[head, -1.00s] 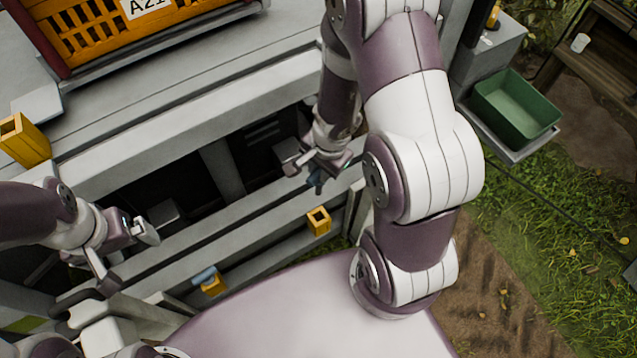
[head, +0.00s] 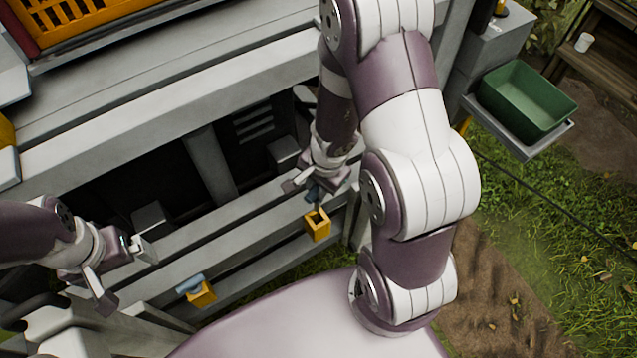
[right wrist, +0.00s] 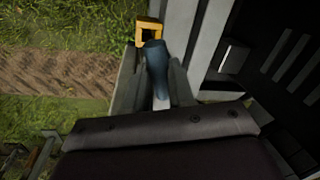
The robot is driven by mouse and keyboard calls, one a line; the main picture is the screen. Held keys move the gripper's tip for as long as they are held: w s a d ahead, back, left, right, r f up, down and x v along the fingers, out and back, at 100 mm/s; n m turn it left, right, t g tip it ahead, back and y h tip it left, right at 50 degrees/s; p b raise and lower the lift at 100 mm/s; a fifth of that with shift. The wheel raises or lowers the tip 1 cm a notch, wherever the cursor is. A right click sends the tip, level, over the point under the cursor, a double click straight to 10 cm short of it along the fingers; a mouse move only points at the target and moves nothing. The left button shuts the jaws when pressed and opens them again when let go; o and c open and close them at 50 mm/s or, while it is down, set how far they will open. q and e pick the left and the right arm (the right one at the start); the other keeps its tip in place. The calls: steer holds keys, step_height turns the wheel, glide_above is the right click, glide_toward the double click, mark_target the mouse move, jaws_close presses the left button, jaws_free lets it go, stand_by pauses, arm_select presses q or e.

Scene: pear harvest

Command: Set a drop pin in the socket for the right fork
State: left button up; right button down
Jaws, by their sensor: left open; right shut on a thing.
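My right gripper (head: 314,186) is shut on a blue drop pin (head: 313,194), whose blue head also shows between the fingers in the right wrist view (right wrist: 156,66). The pin hangs at the yellow right fork socket (head: 317,228), its lower end at the socket's open top; I cannot tell whether it is inside. The socket's yellow rim shows just past the pin in the right wrist view (right wrist: 149,24). Another yellow socket (head: 203,296) to the left has a light blue pin (head: 190,285) at it. My left gripper (head: 128,274) is open and empty, left of that socket.
Grey machine rails (head: 240,222) run behind the sockets, with a dark recess beyond. An orange crate (head: 75,18) stands at the top left. A green bin (head: 527,98) sits on a tray at the right. Grass and soil lie at the lower right.

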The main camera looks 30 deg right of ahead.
mark_target(318, 208)
steer(key=shift+f+b, duration=4.75)
steer(key=shift+f, duration=0.4)
steer(key=shift+c, duration=2)
jaws_free()
steer(key=shift+r, duration=0.1)
step_height(318, 208, up, 7)
steer(key=p, duration=0.7)
